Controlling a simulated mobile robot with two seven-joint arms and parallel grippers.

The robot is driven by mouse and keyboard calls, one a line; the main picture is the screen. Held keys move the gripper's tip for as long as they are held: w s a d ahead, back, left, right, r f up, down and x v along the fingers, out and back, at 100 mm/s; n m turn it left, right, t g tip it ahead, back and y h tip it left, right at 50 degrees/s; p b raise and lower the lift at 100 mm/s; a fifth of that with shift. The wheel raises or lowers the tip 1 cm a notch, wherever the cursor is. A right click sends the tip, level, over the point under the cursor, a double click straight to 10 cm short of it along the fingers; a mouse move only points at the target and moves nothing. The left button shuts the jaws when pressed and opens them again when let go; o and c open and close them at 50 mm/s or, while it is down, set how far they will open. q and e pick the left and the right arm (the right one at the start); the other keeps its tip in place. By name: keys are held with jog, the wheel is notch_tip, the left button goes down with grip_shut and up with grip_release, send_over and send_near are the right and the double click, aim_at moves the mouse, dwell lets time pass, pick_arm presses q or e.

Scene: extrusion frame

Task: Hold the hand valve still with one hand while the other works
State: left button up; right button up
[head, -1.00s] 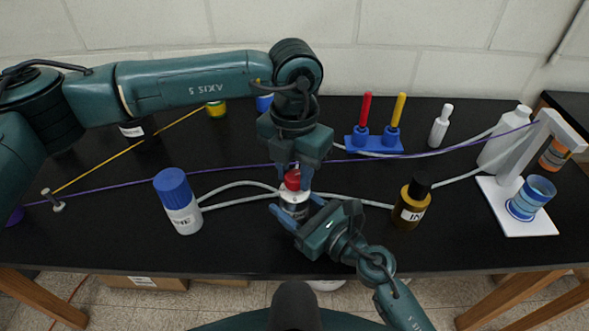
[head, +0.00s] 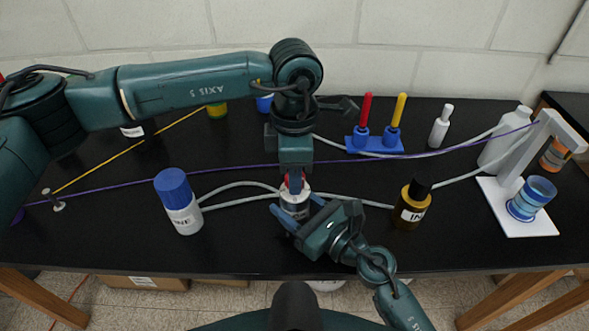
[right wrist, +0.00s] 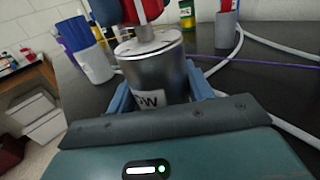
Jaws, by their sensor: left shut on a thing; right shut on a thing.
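The hand valve (head: 294,208) stands on the black table in the middle of the head view, with a pale labelled body and a red knob (head: 306,187) on top. My right gripper (head: 297,204) is shut on the valve's body from the front right. In the right wrist view the silver body (right wrist: 150,75) sits upright between its blue fingers, its label partly hidden. My left gripper (head: 295,181) reaches down from above and is shut on the red knob, which its fingers mostly hide. The knob also shows at the top of the right wrist view (right wrist: 148,10).
A blue-capped white bottle (head: 178,202) stands left of the valve, and a brown bottle (head: 411,205) stands right. Grey hoses and a purple cord (head: 230,172) run near the valve. A blue rack (head: 374,147) holds red and yellow handles behind. A white stand (head: 518,205) is far right.

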pick_arm(q)
jog(key=m, duration=0.5)
jog(key=shift+m, duration=0.3)
jog(key=m, duration=0.5)
jog(key=shift+m, duration=0.7)
jog(key=o, duration=1)
jog(key=shift+r, duration=0.15)
notch_tip(320, 180, up, 12)
jog(key=shift+f, duration=0.1)
